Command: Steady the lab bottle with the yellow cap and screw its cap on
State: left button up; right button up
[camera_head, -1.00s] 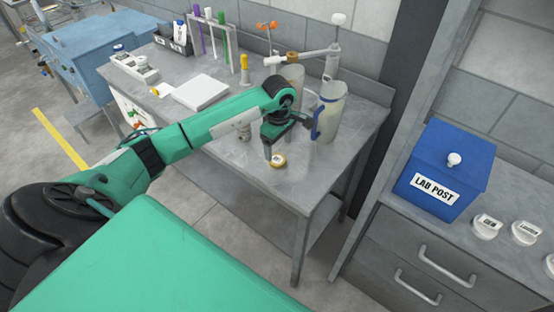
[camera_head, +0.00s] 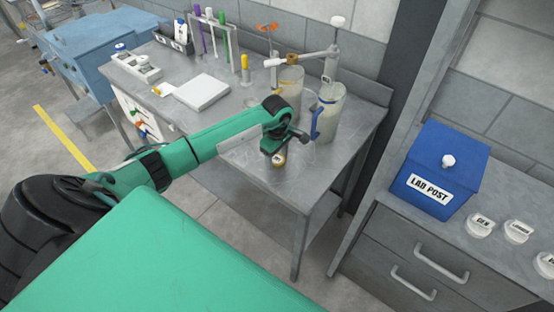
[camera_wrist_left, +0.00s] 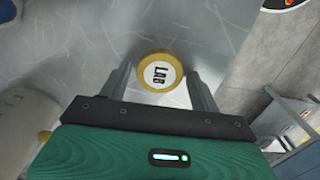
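A round yellow cap with a white top marked LAB (camera_head: 279,160) shows at the near part of the grey bench, right below my left gripper. It is face-up in the left wrist view (camera_wrist_left: 159,72), between and slightly beyond the fingertips. My left gripper (camera_head: 276,150) is open, with one finger on either side of the cap and gaps on both sides. I cannot tell whether a bottle body is under the cap, as the view is from above. My right gripper is not in view.
A clear jug with a blue handle (camera_head: 327,115) and a cloudy container (camera_head: 291,82) stand just behind the gripper. A white pad (camera_head: 202,92) and a test tube rack (camera_head: 232,40) are farther left. A blue LAB POST box (camera_head: 442,170) sits on the right counter.

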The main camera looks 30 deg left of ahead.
aim_at(277, 159)
pick_arm(q)
jog(key=c, duration=0.7)
jog(key=shift+o, duration=0.2)
jog(key=shift+r, duration=0.15)
notch_tip(277, 159, up, 20)
jog(key=b, duration=0.6)
